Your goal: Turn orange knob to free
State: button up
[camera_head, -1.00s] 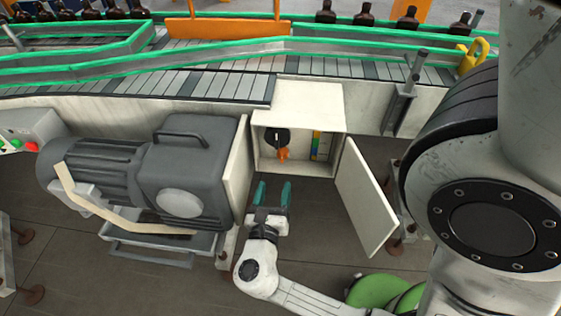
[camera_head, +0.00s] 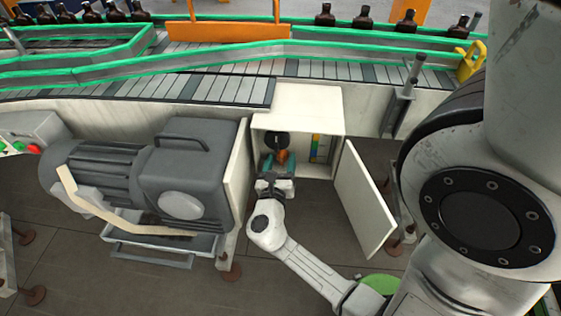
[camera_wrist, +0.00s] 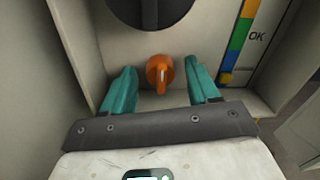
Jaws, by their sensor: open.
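The orange knob (camera_wrist: 160,73) sits on the back panel inside an open white cabinet (camera_head: 300,104), below a black round dial (camera_wrist: 150,8). In the head view the orange knob (camera_head: 282,156) shows just beyond my gripper (camera_head: 278,165). My gripper (camera_wrist: 160,92) has its two teal fingers apart, one on each side of the knob, with gaps between. I see no contact. The knob's grip ridge looks near upright in the wrist view. Any position marks around it cannot be read.
A coloured scale strip marked OK (camera_wrist: 242,45) is right of the knob. The cabinet door (camera_head: 362,198) hangs open at right. A grey motor unit (camera_head: 185,180) stands close at left. A conveyor (camera_head: 220,88) with green rails runs behind, with amber bottles (camera_head: 364,16).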

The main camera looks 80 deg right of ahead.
jog(key=c, duration=1)
jog(key=shift+c, duration=0.2)
jog(key=shift+m, duration=0.3)
jog(key=m+b, duration=0.2)
jog(key=m, duration=0.1)
jog(key=shift+f, duration=0.1)
jog(key=m+b, duration=0.2)
jog(key=m, duration=0.2)
jog(key=shift+s+m+b, duration=0.1)
jog(key=shift+m+b, duration=0.25)
jog(key=shift+m, duration=0.05)
jog(key=m+b, duration=0.4)
jog(key=m, duration=0.1)
jog(key=shift+s+f+t+y, duration=0.1)
jog(key=shift+t+y, duration=0.2)
jog(key=shift+s+m+b, duration=0.1)
jog(key=shift+m+b, duration=1.3)
jog(key=shift+m, duration=0.5)
jog(key=shift+t, duration=0.3)
